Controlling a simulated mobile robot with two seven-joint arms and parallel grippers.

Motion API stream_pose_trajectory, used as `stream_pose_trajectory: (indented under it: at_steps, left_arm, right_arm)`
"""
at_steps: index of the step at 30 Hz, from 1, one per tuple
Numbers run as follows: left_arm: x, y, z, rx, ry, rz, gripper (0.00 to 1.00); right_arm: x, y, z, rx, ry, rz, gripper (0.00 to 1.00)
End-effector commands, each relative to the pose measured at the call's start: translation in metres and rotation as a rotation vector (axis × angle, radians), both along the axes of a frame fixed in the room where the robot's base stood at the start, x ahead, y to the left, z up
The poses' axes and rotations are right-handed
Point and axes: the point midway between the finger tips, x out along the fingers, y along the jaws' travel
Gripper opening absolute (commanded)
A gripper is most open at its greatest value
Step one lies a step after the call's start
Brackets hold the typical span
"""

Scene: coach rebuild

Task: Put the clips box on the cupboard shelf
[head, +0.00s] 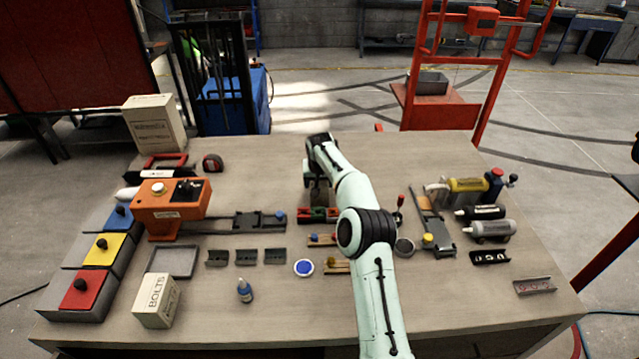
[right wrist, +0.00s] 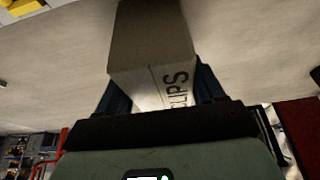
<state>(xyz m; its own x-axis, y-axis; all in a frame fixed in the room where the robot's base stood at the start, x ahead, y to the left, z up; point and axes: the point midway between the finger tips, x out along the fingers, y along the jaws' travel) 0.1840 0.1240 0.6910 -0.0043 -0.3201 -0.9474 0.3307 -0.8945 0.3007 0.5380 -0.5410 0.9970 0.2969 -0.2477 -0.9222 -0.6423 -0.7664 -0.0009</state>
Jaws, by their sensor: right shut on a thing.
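The clips box (right wrist: 150,45), a brown-grey carton with "CLIPS" on a pale side, is between the two dark fingers of my right gripper (right wrist: 162,88) in the right wrist view. The gripper is shut on it. In the head view my right arm reaches over the middle of the workbench, and its gripper (head: 318,188) points down near the middle of the bench; the box is mostly hidden there by the arm. I cannot tell whether the box touches the bench. No cupboard shelf can be made out for certain. My left gripper is not in view.
The bench (head: 420,320) holds an orange machine (head: 170,208), a bolts box (head: 155,302), another carton (head: 153,125), coloured bins (head: 85,290) and several tools at the right. A large red panel (head: 70,60) stands beyond the bench at left. The bench's far right corner is clear.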

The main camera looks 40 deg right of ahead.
Motion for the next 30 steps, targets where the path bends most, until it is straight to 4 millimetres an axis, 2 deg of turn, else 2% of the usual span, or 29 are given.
stream_pose_trajectory:
  at_steps: [8, 9, 11, 22, 26, 30]
  left_arm:
    - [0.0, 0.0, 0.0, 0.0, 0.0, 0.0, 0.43]
    - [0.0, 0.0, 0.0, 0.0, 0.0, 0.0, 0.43]
    - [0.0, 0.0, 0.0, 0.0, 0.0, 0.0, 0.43]
    - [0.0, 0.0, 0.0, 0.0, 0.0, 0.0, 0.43]
    - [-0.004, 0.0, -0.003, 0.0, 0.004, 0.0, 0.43]
    - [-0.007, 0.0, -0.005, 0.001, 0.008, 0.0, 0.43]
  right_arm:
    - [0.001, 0.0, 0.0, -0.001, -0.003, 0.0, 0.3]
    - [0.001, 0.0, -0.001, -0.001, -0.002, 0.0, 0.75]
    - [0.001, 0.0, 0.0, -0.001, -0.002, 0.0, 0.94]
    - [0.0, 0.001, 0.004, -0.001, -0.003, 0.0, 0.94]
    - [-0.005, 0.005, 0.02, -0.002, -0.005, 0.001, 0.94]
    - [-0.014, 0.013, 0.048, -0.002, -0.005, 0.001, 0.94]
